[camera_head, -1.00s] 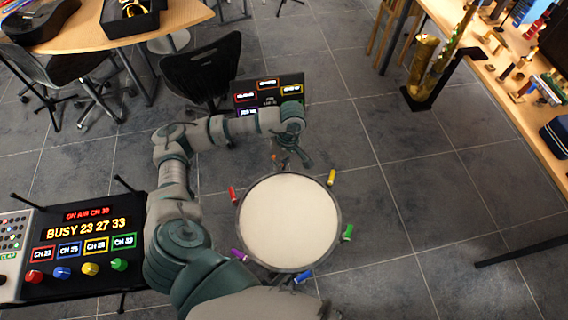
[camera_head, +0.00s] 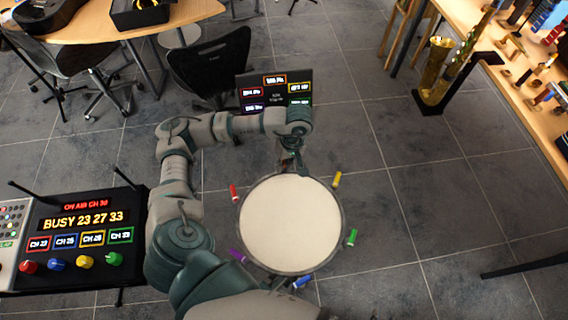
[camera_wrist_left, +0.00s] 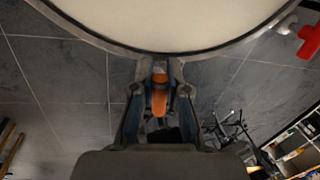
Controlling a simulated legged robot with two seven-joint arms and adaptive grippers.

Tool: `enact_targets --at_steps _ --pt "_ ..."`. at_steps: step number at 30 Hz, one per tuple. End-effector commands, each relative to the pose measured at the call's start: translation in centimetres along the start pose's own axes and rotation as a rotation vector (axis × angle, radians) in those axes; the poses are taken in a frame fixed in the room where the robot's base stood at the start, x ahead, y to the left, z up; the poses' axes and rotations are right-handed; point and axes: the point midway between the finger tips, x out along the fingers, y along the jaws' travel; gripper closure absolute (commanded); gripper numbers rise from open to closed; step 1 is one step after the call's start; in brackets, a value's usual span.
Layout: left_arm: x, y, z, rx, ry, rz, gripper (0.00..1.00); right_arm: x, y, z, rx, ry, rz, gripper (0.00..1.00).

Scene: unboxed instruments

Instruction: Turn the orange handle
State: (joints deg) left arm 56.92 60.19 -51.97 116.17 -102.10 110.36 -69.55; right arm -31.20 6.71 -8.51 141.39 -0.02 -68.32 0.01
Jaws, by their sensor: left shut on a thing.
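A round drum with a pale cream head (camera_head: 290,225) and dark rim stands on the floor in the head view. Small coloured handles are spaced around its rim. My left gripper (camera_head: 291,165) is at the drum's far edge. In the left wrist view my left gripper (camera_wrist_left: 160,75) has its two fingers closed on the orange handle (camera_wrist_left: 160,98), which lies between them just outside the rim. In the head view the gripper hides the orange handle. My right gripper is not in view.
Red (camera_head: 233,193), yellow (camera_head: 336,180), green (camera_head: 351,237), blue (camera_head: 302,282) and purple (camera_head: 237,256) handles surround the drum. A display panel (camera_head: 275,92) stands behind my left gripper. A lit console (camera_head: 85,235) is at left. Tiled floor right of the drum is clear.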

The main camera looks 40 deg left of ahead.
Motion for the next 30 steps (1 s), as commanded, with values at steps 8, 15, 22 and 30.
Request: enact_targets --at_steps 8,15,22,30 --pt "-0.3 0.1 -0.2 -0.005 0.005 0.008 0.60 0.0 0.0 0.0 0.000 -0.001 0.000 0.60" --pt "-0.2 0.0 -0.1 -0.003 0.002 0.004 0.60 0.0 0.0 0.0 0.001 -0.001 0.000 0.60" --pt "-2.5 0.1 -0.1 -0.003 0.003 0.007 0.60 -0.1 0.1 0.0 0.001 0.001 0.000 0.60" --pt "-7.9 0.1 -0.2 -0.003 0.006 0.008 0.60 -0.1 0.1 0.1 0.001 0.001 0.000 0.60"
